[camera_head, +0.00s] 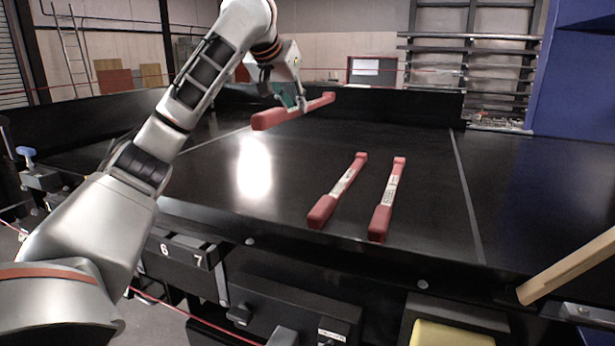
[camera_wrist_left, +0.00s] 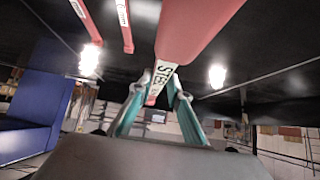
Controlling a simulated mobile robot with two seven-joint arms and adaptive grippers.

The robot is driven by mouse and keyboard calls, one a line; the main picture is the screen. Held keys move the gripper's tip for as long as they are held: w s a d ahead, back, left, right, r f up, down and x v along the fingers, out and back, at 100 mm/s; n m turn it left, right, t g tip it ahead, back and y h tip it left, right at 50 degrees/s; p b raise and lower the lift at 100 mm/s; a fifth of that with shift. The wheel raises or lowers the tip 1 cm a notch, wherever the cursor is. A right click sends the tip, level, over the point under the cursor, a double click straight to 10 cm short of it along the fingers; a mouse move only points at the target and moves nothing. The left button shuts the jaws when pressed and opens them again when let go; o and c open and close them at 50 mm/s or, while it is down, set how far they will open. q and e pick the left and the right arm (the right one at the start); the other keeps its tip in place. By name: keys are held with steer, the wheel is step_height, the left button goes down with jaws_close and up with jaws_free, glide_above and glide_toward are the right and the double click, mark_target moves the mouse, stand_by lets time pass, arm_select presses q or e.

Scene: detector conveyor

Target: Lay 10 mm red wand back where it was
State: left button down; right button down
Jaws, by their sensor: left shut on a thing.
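My left gripper (camera_head: 291,103) is shut on a red wand (camera_head: 268,119), held above the black conveyor belt (camera_head: 425,170) toward its far side. In the left wrist view the gripper (camera_wrist_left: 160,78) grips this wand (camera_wrist_left: 190,35) around its pale label, where letters like "STE" show; no size can be read. The wand looks clear of the belt. Two other red wands, a left one (camera_head: 323,208) and a right one (camera_head: 381,218), lie side by side on the belt, nearer to me; their labels are too small to read. My right gripper is not in view.
A dark wall (camera_head: 400,98) runs along the belt's far side. A blue housing (camera_head: 575,85) stands at the right. A wooden bar (camera_head: 567,264) juts in at the lower right. The belt is bare around the two lying wands.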

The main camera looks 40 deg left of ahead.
arm_select(q)
step_height(320, 180, down, 19)
steer(key=shift+s, duration=0.15)
stand_by(0.5)
steer(key=c, duration=1.9)
jaws_free()
steer(key=shift+f, duration=0.1)
steer(key=shift+s+r, duration=0.2)
steer(key=shift+r, duration=0.15)
steer(key=v, duration=1.1)
steer(key=shift+d, duration=0.2)
